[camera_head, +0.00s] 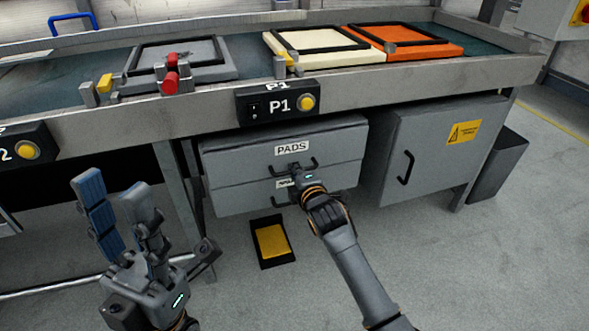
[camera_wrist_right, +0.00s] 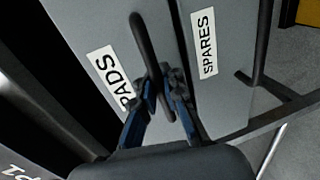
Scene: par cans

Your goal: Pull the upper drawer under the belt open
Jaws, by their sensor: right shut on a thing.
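The grey upper drawer labelled PADS (camera_head: 240,163) is under the belt, above the lower drawer labelled SPARES (camera_head: 235,197). My right gripper (camera_head: 298,174) is at the dark bar handle of the upper drawer. The upper drawer front looks close to flush with the lower one; a small gap is hard to judge. My left gripper (camera_head: 112,190) is open, empty and raised at lower left.
The belt (camera_head: 62,76) above carries a grey, a cream and an orange tray. A grey cabinet (camera_head: 440,150) with a warning label stands right of the drawers. A yellow pad in a black frame (camera_head: 272,241) lies on the floor below. Floor in front is mostly free.

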